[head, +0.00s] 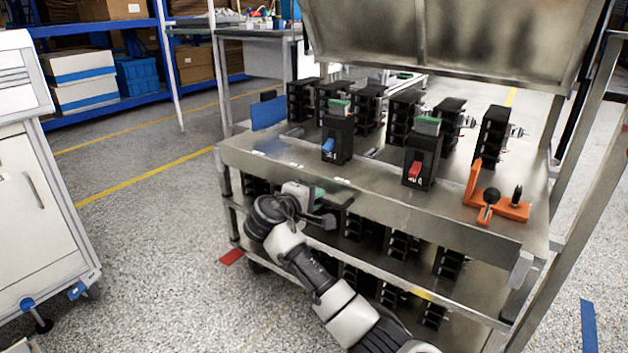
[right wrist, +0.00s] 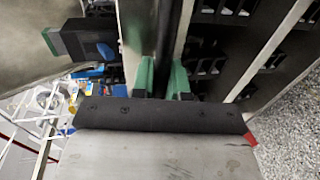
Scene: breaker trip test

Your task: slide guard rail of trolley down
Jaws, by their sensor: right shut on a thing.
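The trolley (head: 375,190) is a steel cart with a top deck and lower shelves. My right gripper (head: 328,203) is at its front edge, left of the middle, just below the top deck. In the right wrist view its green fingertips (right wrist: 162,80) are on either side of a dark bar (right wrist: 160,35), and it is shut on this bar. The bar seems to be the guard rail; the hand and arm hide most of it in the head view. My left gripper is not in view.
Black breakers, one with a blue lever (head: 337,140) and one with a red lever (head: 421,163), stand on the deck. An orange bracket (head: 515,209) lies at right. A steel panel (head: 455,40) is above. A white cabinet (head: 35,200) is at left, with open floor between.

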